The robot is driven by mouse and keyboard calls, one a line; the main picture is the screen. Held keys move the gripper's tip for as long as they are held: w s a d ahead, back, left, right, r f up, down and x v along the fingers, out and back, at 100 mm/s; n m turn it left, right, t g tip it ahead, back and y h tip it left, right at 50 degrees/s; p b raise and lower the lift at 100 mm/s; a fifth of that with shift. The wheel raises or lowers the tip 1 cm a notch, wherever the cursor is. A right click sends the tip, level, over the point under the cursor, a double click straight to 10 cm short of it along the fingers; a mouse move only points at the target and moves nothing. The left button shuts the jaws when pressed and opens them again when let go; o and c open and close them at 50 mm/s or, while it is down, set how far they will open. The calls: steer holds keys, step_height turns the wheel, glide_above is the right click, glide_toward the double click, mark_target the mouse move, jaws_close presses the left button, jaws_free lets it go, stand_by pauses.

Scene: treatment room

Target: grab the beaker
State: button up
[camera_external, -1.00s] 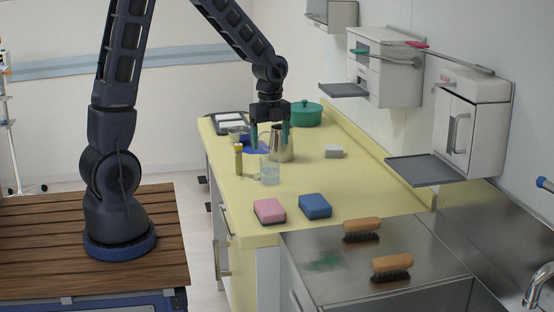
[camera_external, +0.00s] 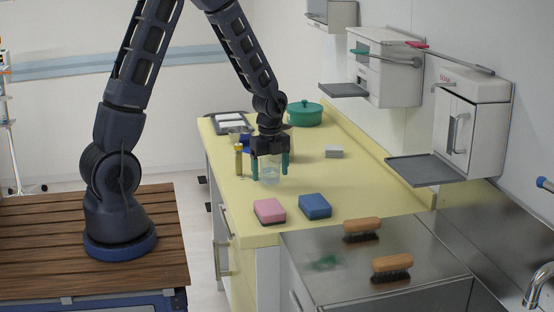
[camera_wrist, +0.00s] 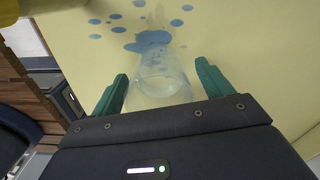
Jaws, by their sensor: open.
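The clear glass beaker (camera_external: 270,178) stands upright on the yellow counter (camera_external: 350,190), with some pale liquid in its lower part. My gripper (camera_external: 270,171) is open and points down over it, with one green finger on each side of the beaker. In the wrist view the beaker (camera_wrist: 158,84) sits between the two spread fingers of my gripper (camera_wrist: 161,70). A gap shows on both sides, wider on the right. The gripper body hides the beaker's near part there.
A yellow bottle (camera_external: 238,158) stands close on the left. Blue spots (camera_wrist: 150,40) mark the counter beyond the beaker. A pink sponge (camera_external: 269,210) and a blue sponge (camera_external: 315,206) lie nearer. A green pot (camera_external: 304,113) is farther back. The metal cup is hidden behind my gripper.

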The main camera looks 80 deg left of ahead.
steer(key=shift+f, duration=0.35)
steer(key=c, duration=1.1)
steer(key=shift+r, duration=0.25)
